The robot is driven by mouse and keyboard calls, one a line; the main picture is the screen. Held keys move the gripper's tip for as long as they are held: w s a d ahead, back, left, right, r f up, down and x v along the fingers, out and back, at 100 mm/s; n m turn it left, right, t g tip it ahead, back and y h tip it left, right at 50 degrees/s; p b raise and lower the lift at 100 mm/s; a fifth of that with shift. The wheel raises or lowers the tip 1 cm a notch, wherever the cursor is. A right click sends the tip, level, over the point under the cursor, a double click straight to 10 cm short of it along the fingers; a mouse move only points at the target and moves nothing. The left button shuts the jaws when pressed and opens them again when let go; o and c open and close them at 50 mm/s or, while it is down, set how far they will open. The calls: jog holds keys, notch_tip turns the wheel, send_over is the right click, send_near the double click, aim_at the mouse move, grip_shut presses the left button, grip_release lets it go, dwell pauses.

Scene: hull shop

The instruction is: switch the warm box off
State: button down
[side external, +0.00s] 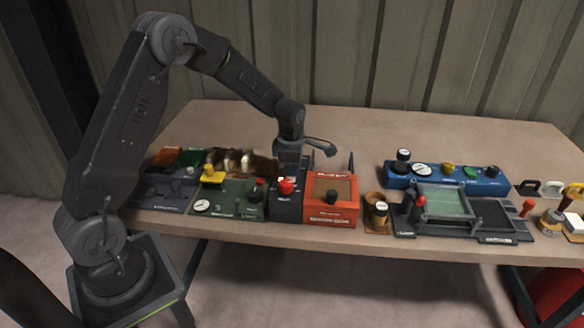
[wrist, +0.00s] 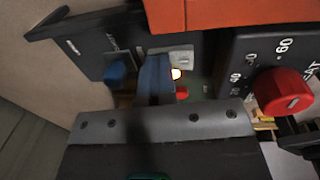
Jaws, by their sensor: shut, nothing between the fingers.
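The warm box appears to be the dark box (side external: 287,207) with a red knob on it, left of the orange box. In the wrist view a black panel (wrist: 248,58) shows a scale with 40 and 60 and a red knob (wrist: 284,92). A small lit lamp (wrist: 176,74) and a small red button (wrist: 181,93) lie beside my fingers. My gripper (side external: 290,164) is low behind the dark box, pointing down. Whether the tips touch anything I cannot tell.
The orange box (side external: 330,215) stands right of the dark box; its edge is close in the wrist view (wrist: 220,15). A green panel (side external: 228,207) with knobs stands left. A blue box (side external: 480,186) is further right. The table (side external: 365,125) is clear at the back.

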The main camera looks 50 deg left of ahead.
jog(key=shift+s+d, duration=0.5)
jog(key=shift+s, duration=0.1)
jog(key=shift+w+r, duration=0.1)
jog(key=shift+r, duration=0.25)
notch_tip(320, 180, up, 13)
jog(key=s+d, duration=0.1)
jog(key=shift+s+d+r, duration=0.15)
jog(key=shift+s+d, duration=0.05)
jog(key=shift+s, duration=0.05)
jog(key=shift+w+a+y, duration=0.3)
jog(key=shift+w+a, duration=0.25)
